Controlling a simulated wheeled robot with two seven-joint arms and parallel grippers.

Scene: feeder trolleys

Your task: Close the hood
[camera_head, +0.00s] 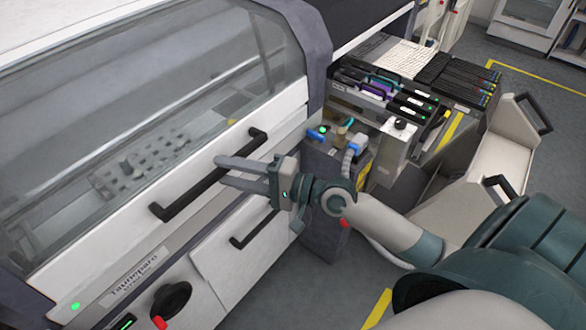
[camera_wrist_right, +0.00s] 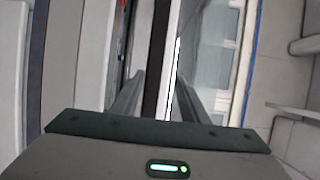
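The hood (camera_head: 150,110) of the machine at the left has a large clear window and a white lower panel. It looks lowered; I cannot tell whether it is fully shut. A black bar handle (camera_head: 185,197) runs along its white panel. My right gripper (camera_head: 220,170) is at the middle of the handle, its two fingers apart. In the right wrist view the handle (camera_wrist_right: 160,45) shows as a dark bar in line with the gap between the fingers of my right gripper (camera_wrist_right: 160,80). I cannot tell whether the fingers touch it. My left gripper is out of view.
Below the hood is a white drawer front (camera_head: 225,265) with its own black handle, and a black knob (camera_head: 172,298). A feeder bank (camera_head: 400,85) and a pale trolley (camera_head: 495,165) stand to the right. Grey floor is free at the far right.

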